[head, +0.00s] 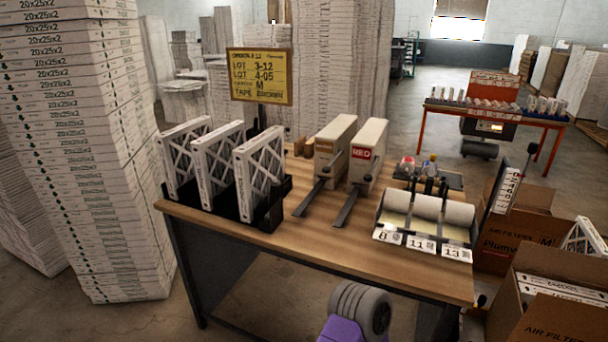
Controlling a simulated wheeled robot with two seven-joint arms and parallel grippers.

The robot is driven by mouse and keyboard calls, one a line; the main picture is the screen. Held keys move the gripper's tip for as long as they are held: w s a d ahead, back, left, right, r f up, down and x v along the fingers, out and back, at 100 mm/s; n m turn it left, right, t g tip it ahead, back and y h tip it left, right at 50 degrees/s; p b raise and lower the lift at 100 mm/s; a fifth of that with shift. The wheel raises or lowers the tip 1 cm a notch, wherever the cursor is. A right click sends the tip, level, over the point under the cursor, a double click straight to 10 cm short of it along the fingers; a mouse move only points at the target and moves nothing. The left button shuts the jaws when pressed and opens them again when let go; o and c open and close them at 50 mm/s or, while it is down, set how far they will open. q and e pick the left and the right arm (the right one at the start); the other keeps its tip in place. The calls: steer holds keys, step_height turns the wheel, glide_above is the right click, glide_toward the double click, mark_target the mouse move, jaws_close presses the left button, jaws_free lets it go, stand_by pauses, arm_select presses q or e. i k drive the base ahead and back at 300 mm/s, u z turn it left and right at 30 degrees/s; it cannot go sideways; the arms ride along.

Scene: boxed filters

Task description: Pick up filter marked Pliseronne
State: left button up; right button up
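Three white-framed filters stand upright in a black rack on the left part of the wooden table: a left one (183,158), a middle one (217,163) and a right one (260,172). The black rack (270,213) holds them by their lower edges. Print runs along their narrow edges, but it is too small to read, so I cannot tell which is marked Pliseronne. Neither of my grippers shows in the head view. A purple and grey rounded part shows at the bottom edge, with no gripper fingers visible on it.
On the wooden table (300,240) stand two box-shaped dispensers (331,150) (367,155), the right one marked RED, and a label-roll holder (420,222). A yellow sign (259,77) stands behind. Tall filter stacks (90,150) flank the table's left; open cartons (550,295) stand right.

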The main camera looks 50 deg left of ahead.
mark_target(174, 146)
steer(key=u, duration=0.5)
steer(key=k, duration=1.2)
steer(key=u, duration=1.4)
steer(key=i, duration=0.35)
steer(key=u, duration=1)
steer(key=i, duration=1.05)
steer(key=z, duration=0.5)
steer(key=i, duration=0.9)
steer(key=z, duration=0.9)
